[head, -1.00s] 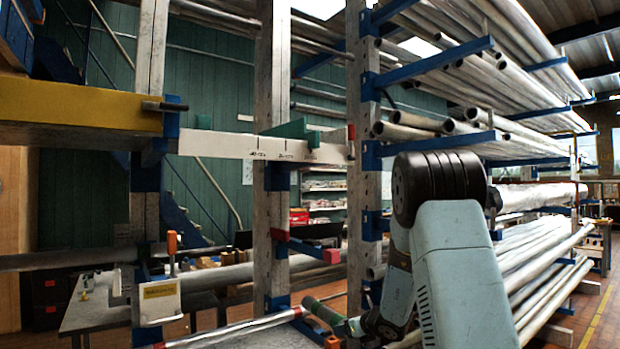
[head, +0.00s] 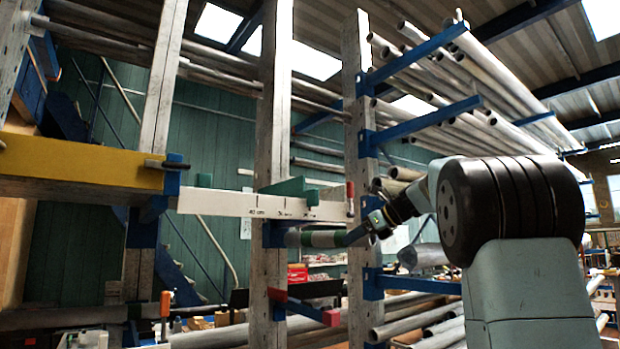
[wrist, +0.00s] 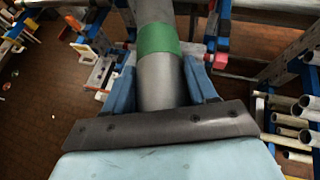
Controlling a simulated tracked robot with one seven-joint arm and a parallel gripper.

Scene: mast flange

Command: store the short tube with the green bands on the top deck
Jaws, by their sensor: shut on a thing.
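The short tube (head: 325,239) with a green band is held roughly level just below the white marked beam in the head view. My gripper (head: 357,235) is shut on its right end. In the wrist view the grey tube (wrist: 155,88) lies between the two blue fingers of my gripper (wrist: 161,75), and its green band is just beyond them. The tube's far end is cut off there. I cannot tell for sure which level is the top deck; blue rack arms (head: 425,118) at upper right carry long tubes.
A white beam (head: 230,203) with dark marks and a green block (head: 290,190) runs close above the tube. A yellow beam (head: 80,165) is at left. Wooden posts (head: 273,120) stand close by. A red-ended blue arm (head: 305,311) is below.

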